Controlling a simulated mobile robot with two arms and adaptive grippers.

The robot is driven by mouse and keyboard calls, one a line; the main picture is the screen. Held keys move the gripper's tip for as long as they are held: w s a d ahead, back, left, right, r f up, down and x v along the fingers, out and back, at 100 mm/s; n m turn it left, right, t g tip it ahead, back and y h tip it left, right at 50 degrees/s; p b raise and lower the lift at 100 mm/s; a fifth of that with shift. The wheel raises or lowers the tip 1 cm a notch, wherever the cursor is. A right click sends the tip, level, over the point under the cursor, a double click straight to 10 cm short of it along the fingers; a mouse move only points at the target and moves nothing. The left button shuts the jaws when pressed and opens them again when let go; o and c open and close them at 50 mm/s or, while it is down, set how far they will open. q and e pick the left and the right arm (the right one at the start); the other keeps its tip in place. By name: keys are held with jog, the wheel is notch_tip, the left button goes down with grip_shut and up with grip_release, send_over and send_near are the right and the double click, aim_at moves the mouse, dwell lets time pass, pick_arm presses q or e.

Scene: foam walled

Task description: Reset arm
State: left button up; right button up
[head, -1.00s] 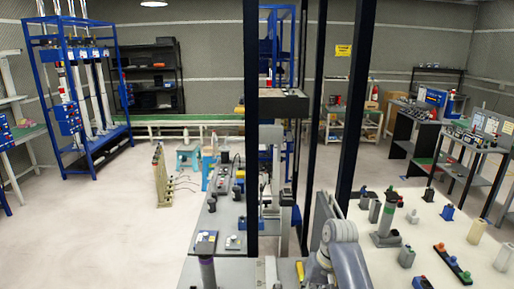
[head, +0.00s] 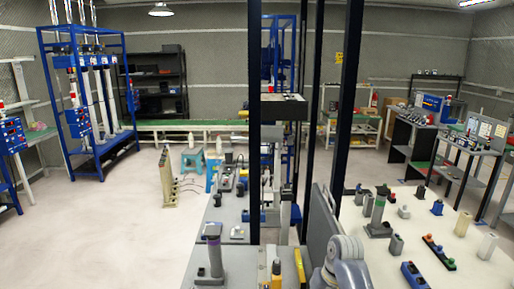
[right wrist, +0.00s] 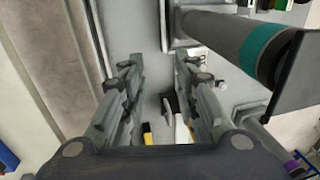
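My right gripper (right wrist: 160,68) shows in the right wrist view with its two fingers apart and nothing between the tips. A dark cylinder with a teal band (right wrist: 262,52) lies to the right of its fingers, apart from them. A yellow item (right wrist: 147,134) shows below, between the finger bases. In the head view, a rounded grey link of my arm (head: 346,256) stands at the bottom, between two tables. Its gripper is not visible there. My left arm and gripper are not in view.
The right table (head: 433,205) holds several small fixtures and a grey post with a green band (head: 377,213). The left bench (head: 232,253) carries a grey post (head: 213,254). Black uprights (head: 347,110) stand close in front. Open floor (head: 110,230) lies to the left.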

jog(key=s+d+f+t+h, duration=0.15)
jog(key=s+f, duration=0.25)
jog(key=s, duration=0.4)
jog(key=s+d+f, duration=0.3)
jog(key=s+f, duration=0.2)
jog(key=s, duration=0.2)
jog(key=s+r+n+t, duration=0.1)
jog(key=s+r, duration=0.2)
jog(key=s, duration=0.5)
jog(key=s+r+n+t, duration=0.1)
jog(key=s+r, duration=0.1)
jog(key=s, duration=0.6)
notch_tip(320, 180, down, 33)
jog(key=s+g+b, duration=0.1)
jog(key=g+b, duration=0.1)
jog(key=b, duration=0.4)
pick_arm(q)
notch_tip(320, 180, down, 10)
jog(key=b, duration=0.4)
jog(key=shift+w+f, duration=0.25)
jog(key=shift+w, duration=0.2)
pick_arm(e)
jog(key=s+d+f, duration=0.3)
jog(key=s+f, duration=1.4)
jog(key=f, duration=0.3)
jog(key=shift+d+g, duration=0.15)
jog(key=shift+g, duration=0.2)
